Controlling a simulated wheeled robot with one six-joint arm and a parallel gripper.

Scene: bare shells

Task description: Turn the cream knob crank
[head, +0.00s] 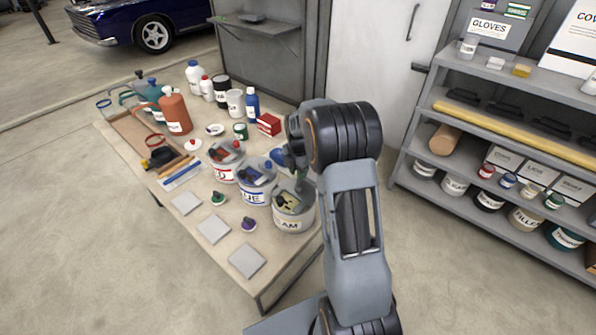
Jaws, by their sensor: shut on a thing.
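The cream pot (293,219), a grey can with a label ending in "AM", stands at the near right part of the table. Its lid (288,203) is yellowish with dark parts. My gripper (301,184) points down over the back of this lid. It is shut on the cream knob crank, which is mostly hidden by the fingers and arm. The blue pot (257,190) stands just left of it, and the red pot (224,168) further left.
Square grey pads (247,261) and small green (217,198) and purple (248,224) knobbed pieces lie in front of the pots. Bottles (175,114) and cans crowd the back. A loaded shelf (480,130) stands at the right.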

